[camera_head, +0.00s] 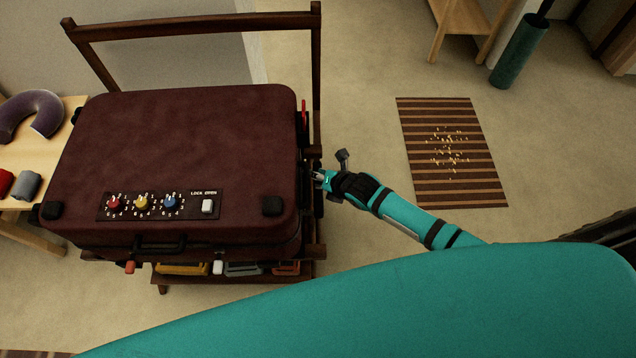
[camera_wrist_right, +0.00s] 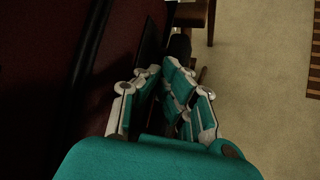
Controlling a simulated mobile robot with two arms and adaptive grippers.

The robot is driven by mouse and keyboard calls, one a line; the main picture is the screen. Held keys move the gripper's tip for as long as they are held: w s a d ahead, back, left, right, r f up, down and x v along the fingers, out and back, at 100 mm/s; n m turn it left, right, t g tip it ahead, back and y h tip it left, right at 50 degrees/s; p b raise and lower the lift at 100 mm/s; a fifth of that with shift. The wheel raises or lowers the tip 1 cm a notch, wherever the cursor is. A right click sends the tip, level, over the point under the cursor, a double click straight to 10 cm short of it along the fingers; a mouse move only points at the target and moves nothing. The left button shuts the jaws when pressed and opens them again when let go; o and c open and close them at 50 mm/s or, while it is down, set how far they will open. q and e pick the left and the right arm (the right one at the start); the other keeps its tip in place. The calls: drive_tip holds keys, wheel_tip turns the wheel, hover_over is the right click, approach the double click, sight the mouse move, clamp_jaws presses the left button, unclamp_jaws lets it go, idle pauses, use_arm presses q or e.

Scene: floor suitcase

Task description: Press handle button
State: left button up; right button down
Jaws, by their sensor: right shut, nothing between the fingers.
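A dark maroon suitcase (camera_head: 180,140) lies flat on a wooden rack. Its front handle (camera_head: 160,243) is dark and sits at the near edge. A red piece (camera_head: 304,115) shows at its right side, toward the back. My right gripper (camera_head: 319,178) is shut and empty, close beside the suitcase's right side. The right wrist view shows the fingers (camera_wrist_right: 160,73) closed together by the dark suitcase wall (camera_wrist_right: 45,70). A dark upright part lies just beyond the fingertips. I cannot make out a handle button or tell whether the fingers touch anything. My left gripper is out of view.
The lid has three coloured dials (camera_head: 142,203) and a white lock switch (camera_head: 208,206). The rack's wooden frame (camera_head: 190,27) rises behind the suitcase. A wooden table (camera_head: 20,195) with a neck pillow stands left. A striped mat (camera_head: 450,150) lies on open floor to the right.

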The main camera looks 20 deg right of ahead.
drive_tip(key=shift+f, duration=0.25)
idle(0.3)
drive_tip(key=shift+r, duration=0.1)
drive_tip(key=shift+r+p, duration=0.8)
drive_tip(key=shift+p, duration=0.05)
wheel_tip(320, 180, up, 5)
drive_tip(key=p, duration=0.5)
drive_tip(key=shift+r, duration=0.1)
idle(0.6)
